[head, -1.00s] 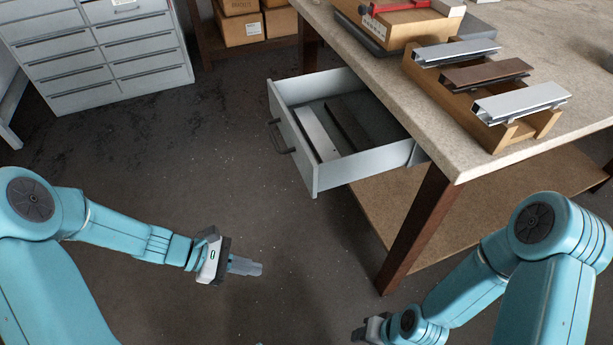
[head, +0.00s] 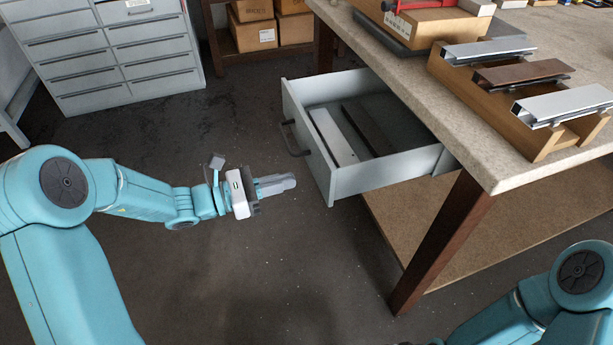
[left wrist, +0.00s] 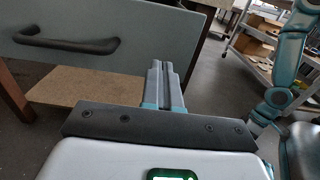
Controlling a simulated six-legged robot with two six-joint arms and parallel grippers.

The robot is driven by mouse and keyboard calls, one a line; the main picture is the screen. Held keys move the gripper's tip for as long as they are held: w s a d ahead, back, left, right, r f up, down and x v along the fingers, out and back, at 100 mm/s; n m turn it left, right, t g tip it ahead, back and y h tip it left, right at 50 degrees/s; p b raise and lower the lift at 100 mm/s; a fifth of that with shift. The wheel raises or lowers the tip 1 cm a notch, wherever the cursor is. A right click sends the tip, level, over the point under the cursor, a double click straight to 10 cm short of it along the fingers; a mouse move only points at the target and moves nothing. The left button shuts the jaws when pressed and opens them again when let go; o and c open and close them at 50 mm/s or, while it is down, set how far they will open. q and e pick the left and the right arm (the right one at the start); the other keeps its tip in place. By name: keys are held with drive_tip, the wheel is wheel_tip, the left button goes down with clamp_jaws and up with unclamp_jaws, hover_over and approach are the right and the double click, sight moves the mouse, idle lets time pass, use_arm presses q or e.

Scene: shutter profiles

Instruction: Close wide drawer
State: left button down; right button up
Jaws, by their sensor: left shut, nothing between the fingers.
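The wide drawer (head: 338,183) is pulled out from under the workbench, with its grey front facing left and a dark bar handle (head: 294,138) on it. A light profile and a dark profile lie inside it. My left gripper (head: 290,182) is shut and empty, a short way left of the drawer front and lower in the picture than the handle. In the left wrist view the drawer front (left wrist: 110,75) and handle (left wrist: 68,44) show to the left of the fingers (left wrist: 162,80). My right gripper is hidden below the head view's bottom edge; only part of that arm shows.
The workbench top (head: 440,110) carries a wooden rack (head: 480,100) with several metal profiles and a box with a red tool. A wooden lower shelf (head: 520,210) is under it. A grey drawer cabinet (head: 105,55) stands at back left. The floor between is clear.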

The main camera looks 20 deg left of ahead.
sight(320, 173)
use_arm(q)
drive_tip(key=x, duration=0.5)
drive_tip(key=shift+w+d+b, duration=0.1)
drive_tip(key=shift+d+b, duration=0.05)
drive_tip(key=shift+b, duration=0.15)
use_arm(e)
drive_tip(key=shift+s+f, duration=0.1)
drive_tip(key=shift+f, duration=0.3)
drive_tip(key=shift+d, duration=0.1)
